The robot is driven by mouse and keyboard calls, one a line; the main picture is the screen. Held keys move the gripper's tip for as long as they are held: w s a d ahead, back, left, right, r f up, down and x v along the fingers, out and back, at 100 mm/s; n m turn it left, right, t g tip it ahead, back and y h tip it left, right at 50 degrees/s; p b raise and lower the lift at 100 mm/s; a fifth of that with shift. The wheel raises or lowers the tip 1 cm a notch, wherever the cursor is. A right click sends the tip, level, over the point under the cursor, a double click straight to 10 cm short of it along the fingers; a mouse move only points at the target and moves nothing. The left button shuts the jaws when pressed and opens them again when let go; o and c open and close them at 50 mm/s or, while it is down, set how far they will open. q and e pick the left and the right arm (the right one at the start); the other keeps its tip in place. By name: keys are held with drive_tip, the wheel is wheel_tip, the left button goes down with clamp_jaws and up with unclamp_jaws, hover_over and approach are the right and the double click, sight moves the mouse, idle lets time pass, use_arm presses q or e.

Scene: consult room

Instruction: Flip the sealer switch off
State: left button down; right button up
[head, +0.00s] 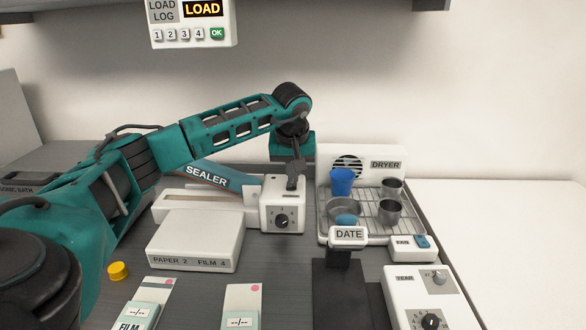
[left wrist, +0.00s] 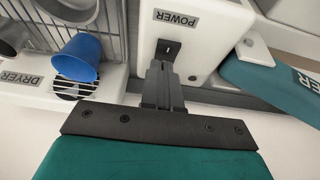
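The sealer (head: 206,176) has a teal arm and a white control box (head: 283,215) with a dial on its front. In the left wrist view a POWER label (left wrist: 176,18) marks the box's top, with a small dark switch (left wrist: 170,48) beside it. My left gripper (head: 293,182) points down at the top of the control box. In the left wrist view its fingers (left wrist: 160,68) are together and empty, with their tips close to the switch. I cannot tell whether they touch it, nor which way the switch is set. My right gripper is not in view.
Right of the control box stands the dryer (head: 330,158) with a blue cup (head: 341,181) and metal cups on its rack. A white paper and film box (head: 195,240) lies in front of the sealer. The date stamp (head: 348,236) stands in front of the dryer.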

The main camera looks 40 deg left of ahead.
sight(293, 187)
use_arm(q)
drive_tip(key=shift+s+f, duration=0.25)
drive_tip(key=shift+f, duration=0.25)
drive_tip(key=shift+s+d+f, duration=0.15)
drive_tip(key=shift+s+d, duration=0.05)
drive_tip(key=shift+d, duration=0.05)
drive_tip(key=shift+s+d, duration=0.35)
drive_tip(key=shift+p, duration=0.3)
drive_tip(key=shift+r, duration=0.5)
wheel_tip(293, 187, up, 5)
drive_tip(key=shift+s+d+f+p, duration=0.1)
drive_tip(key=shift+d+p, duration=0.05)
drive_tip(key=shift+p, duration=0.35)
drive_tip(key=v, duration=0.9)
